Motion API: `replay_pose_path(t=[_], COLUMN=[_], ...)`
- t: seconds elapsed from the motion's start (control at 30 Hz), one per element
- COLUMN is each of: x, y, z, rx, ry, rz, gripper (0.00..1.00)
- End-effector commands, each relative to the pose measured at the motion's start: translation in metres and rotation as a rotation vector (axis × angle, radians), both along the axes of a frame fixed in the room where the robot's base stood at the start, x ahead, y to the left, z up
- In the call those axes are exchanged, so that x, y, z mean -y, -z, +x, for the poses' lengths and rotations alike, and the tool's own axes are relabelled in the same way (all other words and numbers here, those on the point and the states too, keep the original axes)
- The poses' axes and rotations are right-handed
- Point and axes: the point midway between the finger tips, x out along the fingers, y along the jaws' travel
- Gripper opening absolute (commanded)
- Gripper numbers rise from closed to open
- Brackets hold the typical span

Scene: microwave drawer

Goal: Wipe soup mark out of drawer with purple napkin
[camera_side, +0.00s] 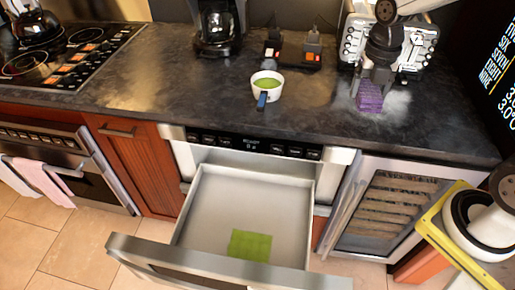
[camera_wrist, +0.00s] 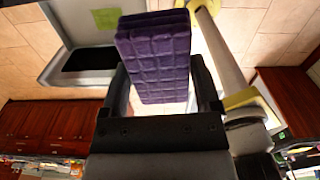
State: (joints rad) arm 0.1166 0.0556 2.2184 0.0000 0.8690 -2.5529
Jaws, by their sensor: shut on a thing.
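The folded purple napkin (camera_side: 369,97) is at the right end of the dark counter, below my gripper (camera_side: 374,80). In the wrist view the napkin (camera_wrist: 158,60) sits between both fingers, and my gripper (camera_wrist: 165,95) is shut on it. Whether the napkin touches the counter is hard to tell. The microwave drawer (camera_side: 203,207) is pulled open below the counter. The green soup mark (camera_side: 250,245) is a square patch on the drawer floor near its front. It also shows in the wrist view (camera_wrist: 105,18).
A white cup of green soup with a blue handle (camera_side: 267,84) stands mid-counter. A toaster (camera_side: 407,45) is behind my gripper, a coffee maker (camera_side: 217,28) and power strip (camera_side: 292,53) at the back. The drawer front (camera_side: 215,268) juts out. The counter's front strip is clear.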

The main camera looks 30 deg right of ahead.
Motion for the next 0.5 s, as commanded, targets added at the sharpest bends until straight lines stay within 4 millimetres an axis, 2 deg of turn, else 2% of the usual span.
replay_pose_path(t=[0.3,0.5], x=[0.0,-0.019], y=[-0.038,-0.038], z=[0.001,0.019], rx=[0.006,0.001], ry=[0.0,-0.004], rz=[-0.001,-0.001], gripper=[0.33,0.33])
